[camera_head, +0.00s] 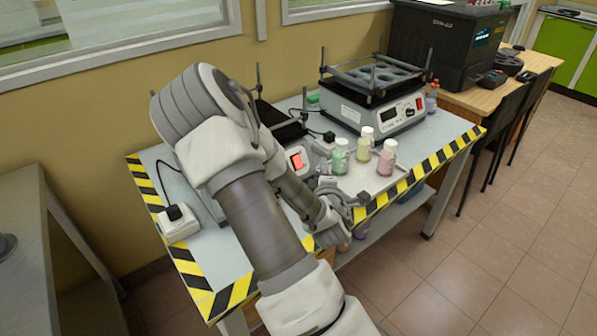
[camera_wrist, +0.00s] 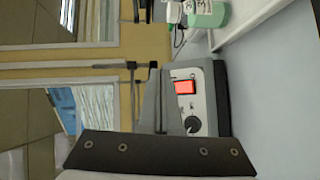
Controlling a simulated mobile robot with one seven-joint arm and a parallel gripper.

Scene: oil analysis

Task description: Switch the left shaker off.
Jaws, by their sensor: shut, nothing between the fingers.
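The left shaker (camera_head: 312,154) stands on the striped-edge table, mostly hidden behind my arm. Its red switch (camera_head: 297,160) is lit. In the wrist view, turned sideways, the shaker's front panel (camera_wrist: 211,92) shows the lit red switch (camera_wrist: 185,87) and a dark round knob (camera_wrist: 193,126). My gripper (camera_head: 328,184) is in front of that panel in the head view. In the wrist view its fingers (camera_wrist: 160,78) are shut and empty, pointing toward the panel beside the switch. Whether the fingertips touch the panel I cannot tell.
A second shaker (camera_head: 376,108) stands to the right. Bottles with green, yellow and pink contents (camera_head: 364,146) stand in front of it, close to my gripper. A white power box (camera_head: 178,222) sits at the table's left. The table's front left is bare.

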